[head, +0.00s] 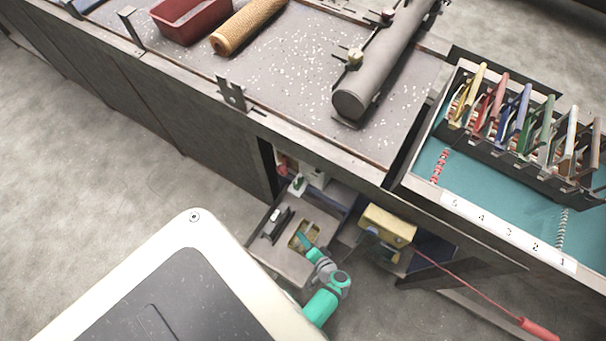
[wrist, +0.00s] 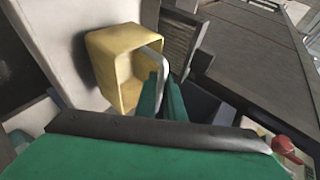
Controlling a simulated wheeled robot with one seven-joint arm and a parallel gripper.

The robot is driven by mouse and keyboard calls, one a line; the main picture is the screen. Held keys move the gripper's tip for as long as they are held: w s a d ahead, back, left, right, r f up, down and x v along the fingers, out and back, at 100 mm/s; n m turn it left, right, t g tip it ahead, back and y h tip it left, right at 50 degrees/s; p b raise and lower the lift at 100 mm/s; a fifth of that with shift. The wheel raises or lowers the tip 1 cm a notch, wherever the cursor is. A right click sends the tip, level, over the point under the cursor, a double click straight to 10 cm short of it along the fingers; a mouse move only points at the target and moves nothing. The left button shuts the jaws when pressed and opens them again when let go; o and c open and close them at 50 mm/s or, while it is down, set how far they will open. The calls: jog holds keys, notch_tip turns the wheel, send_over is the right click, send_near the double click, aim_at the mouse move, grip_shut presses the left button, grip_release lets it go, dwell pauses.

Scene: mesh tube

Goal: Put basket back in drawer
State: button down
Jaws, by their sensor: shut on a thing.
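A small yellow basket (head: 304,234) lies in the open grey drawer (head: 291,264) under the bench. My gripper (head: 306,243) reaches down into the drawer at the basket. In the wrist view, the open-topped basket (wrist: 112,42) fills the upper middle, with a pale strip along its right side. My green fingers (wrist: 161,92) are shut on the basket at that right side.
A dark item (head: 277,224) lies in the drawer left of the basket. Another yellow box (head: 388,226) stands right of the drawer, with a red-handled rod (head: 538,328) nearby. The bench top (head: 262,85) overhangs the drawer. Open floor lies to the left.

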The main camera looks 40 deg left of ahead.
jog(key=shift+w+f, duration=0.1)
jog(key=shift+f, duration=1.25)
jog(key=c, duration=1.9)
grip_release()
jog(key=shift+o, duration=0.2)
jog(key=shift+f, duration=0.2)
jog(key=v, duration=1.1)
jog(key=shift+a, duration=0.2)
